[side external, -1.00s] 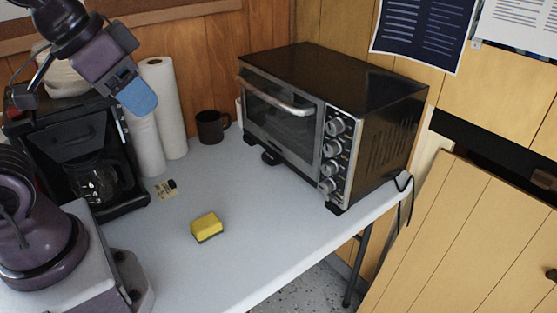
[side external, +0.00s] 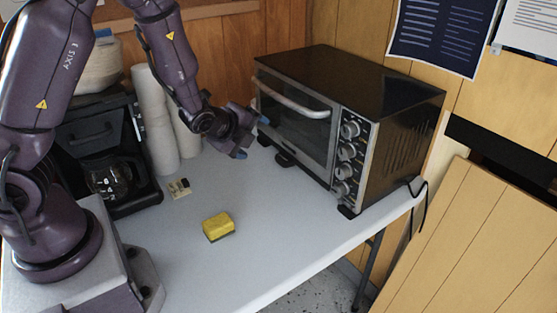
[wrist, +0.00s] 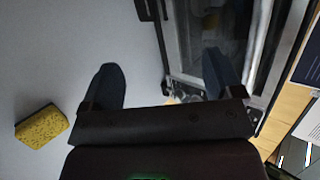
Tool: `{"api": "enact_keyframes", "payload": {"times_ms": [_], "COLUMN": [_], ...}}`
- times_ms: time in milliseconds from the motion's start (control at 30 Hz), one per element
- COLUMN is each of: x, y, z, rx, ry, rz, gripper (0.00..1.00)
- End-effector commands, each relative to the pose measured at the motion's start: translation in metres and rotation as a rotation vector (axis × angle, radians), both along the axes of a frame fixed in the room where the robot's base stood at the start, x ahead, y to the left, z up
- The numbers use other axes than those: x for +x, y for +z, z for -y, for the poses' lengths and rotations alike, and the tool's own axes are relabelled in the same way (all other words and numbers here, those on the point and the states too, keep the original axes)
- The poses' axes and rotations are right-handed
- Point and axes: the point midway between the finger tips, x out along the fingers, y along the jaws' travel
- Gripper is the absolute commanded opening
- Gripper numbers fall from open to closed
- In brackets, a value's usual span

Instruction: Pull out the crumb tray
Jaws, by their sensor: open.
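The toaster oven (side external: 350,110) stands on the white table with its glass door shut. A dark tab (side external: 284,158), apparently the crumb tray's front, sticks out low under the door. A dark piece at the oven's lower front edge (wrist: 148,9) also shows in the wrist view and may be the same tab. My gripper (side external: 252,137) is open and empty, just in front of the oven's left end, left of the tab and apart from it. In the wrist view my open blue-tipped fingers (wrist: 162,68) have the tabletop and the oven front beyond them.
A yellow sponge (side external: 219,227) lies on the table in front of the oven. A coffee maker (side external: 95,150), paper rolls (side external: 158,130) and a small card (side external: 179,189) are to the left. The tabletop (side external: 275,215) before the oven is otherwise clear.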

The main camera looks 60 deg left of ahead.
Motion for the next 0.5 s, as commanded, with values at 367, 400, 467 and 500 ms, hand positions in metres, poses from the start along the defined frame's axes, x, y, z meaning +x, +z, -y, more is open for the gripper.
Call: {"api": "enact_keyframes", "payload": {"times_ms": [367, 400, 467, 500], "x": [-0.004, -0.005, -0.007, -0.009], "y": [-0.077, -0.080, -0.085, -0.087], "z": [-0.031, -0.031, -0.031, -0.030], "rx": [0.889, 0.958, 1.047, 1.093], "ry": [-0.640, -0.695, -0.766, -0.803], "rz": [-0.039, -0.038, -0.033, -0.030], "gripper": [0.86, 0.86, 0.86, 0.86]}}
